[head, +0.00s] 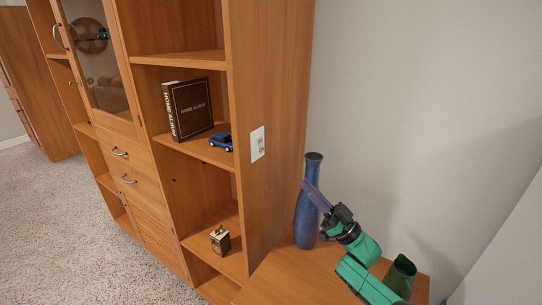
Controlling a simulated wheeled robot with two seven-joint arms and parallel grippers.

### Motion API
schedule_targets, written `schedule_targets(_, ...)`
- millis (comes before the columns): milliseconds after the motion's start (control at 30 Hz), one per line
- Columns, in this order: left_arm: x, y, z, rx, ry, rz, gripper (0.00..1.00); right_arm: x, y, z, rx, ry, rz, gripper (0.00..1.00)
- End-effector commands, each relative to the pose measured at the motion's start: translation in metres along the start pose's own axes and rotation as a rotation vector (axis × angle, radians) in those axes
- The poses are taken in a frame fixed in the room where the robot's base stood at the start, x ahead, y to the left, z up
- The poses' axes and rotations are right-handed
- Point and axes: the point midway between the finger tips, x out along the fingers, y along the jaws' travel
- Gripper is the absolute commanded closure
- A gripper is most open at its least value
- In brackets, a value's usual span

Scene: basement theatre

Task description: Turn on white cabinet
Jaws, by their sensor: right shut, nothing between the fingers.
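A small white switch plate (257,144) is fixed on the right side panel of a tall orange-brown wooden cabinet (275,90). No white cabinet shows; the white thing on it is this plate. Which way its switch is set is too small to tell. My right gripper (304,184) is at the end of the green and black arm from the lower right. It is shut and empty, pointing up and left, below and to the right of the plate and apart from it. My left gripper is not in view.
A tall blue vase (307,228) stands on the low wooden surface (280,280), right behind my right gripper in the picture. A dark green vase (401,274) stands further right. Cabinet shelves hold a brown album (190,107), a blue toy car (221,141) and a small box (220,241). Carpet at left is clear.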

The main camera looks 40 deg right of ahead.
Motion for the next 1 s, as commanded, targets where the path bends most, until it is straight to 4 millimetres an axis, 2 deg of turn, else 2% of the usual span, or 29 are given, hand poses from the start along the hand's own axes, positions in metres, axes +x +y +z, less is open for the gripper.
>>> schedule_targets(67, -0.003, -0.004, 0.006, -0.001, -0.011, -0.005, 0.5, 0.005, 0.0, -0.001, 0.0, 0.001, 0.0, 1.0)
schedule_targets(167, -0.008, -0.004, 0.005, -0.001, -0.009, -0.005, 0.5, 0.019, 0.0, -0.002, 0.001, 0.002, -0.002, 1.0)
schedule_targets(400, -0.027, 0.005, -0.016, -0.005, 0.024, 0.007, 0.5, 0.071, 0.0, -0.004, 0.0, 0.003, -0.001, 1.0)
schedule_targets(567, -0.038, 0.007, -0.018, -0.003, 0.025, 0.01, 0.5, 0.106, 0.0, -0.004, -0.001, 0.003, -0.002, 1.0)
schedule_targets(733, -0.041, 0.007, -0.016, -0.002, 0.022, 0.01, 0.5, 0.123, 0.001, 0.02, 0.001, 0.001, 0.001, 1.0)
schedule_targets(1000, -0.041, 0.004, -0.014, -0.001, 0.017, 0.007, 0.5, 0.128, 0.0, 0.029, -0.001, -0.001, 0.001, 1.0)
